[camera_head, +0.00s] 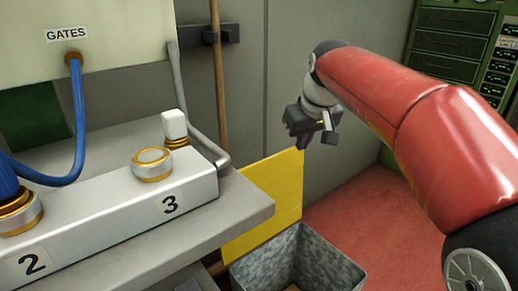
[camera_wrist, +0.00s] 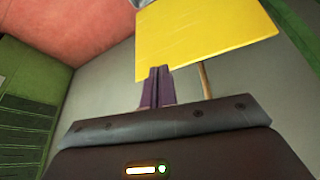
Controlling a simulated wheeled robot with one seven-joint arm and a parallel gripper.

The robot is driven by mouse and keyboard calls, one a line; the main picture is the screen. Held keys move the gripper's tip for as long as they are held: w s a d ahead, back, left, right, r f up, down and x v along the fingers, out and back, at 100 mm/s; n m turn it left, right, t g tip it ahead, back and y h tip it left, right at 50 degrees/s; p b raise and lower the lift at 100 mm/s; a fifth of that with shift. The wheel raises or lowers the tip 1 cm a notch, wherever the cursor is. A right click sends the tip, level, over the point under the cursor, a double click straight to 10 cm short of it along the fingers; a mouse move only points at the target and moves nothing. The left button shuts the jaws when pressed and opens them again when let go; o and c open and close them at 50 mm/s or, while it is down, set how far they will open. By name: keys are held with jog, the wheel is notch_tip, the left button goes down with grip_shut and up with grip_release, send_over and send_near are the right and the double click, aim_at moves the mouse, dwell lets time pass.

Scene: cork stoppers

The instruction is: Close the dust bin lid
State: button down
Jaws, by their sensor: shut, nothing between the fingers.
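The dust bin (camera_head: 338,262) is a grey mottled open-topped box at the bottom of the head view, partly cut off by the frame. Its yellow lid (camera_head: 262,205) stands raised along the bin's far side, so the bin is open. The lid also shows in the wrist view (camera_wrist: 208,40), just beyond my fingertips. My gripper (camera_head: 300,140) is above the lid's upper right corner in the head view. Its purple fingers (camera_wrist: 156,75) are together and empty, and overlap the lid's edge in the wrist view. I cannot tell whether they touch it.
A grey bench (camera_head: 245,203) with a numbered white block (camera_head: 115,215) stands left of the bin. A wooden pole (camera_head: 219,90) leans on the grey wall behind. Red floor (camera_head: 375,215) is clear at right. A green cabinet (camera_head: 455,45) is at the back right.

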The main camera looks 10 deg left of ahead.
jog(key=w+a+f+n+g+y+p, duration=0.1)
jog(key=w+a+f+n+y, duration=0.15)
jog(key=w+a, duration=0.95)
notch_tip(320, 180, down, 9)
jog(key=a+b, duration=0.1)
jog(key=b, duration=0.1)
jog(key=shift+s+f+n+h, duration=0.2)
jog(key=shift+s+n+h, duration=0.05)
jog(key=shift+n+h, duration=0.1)
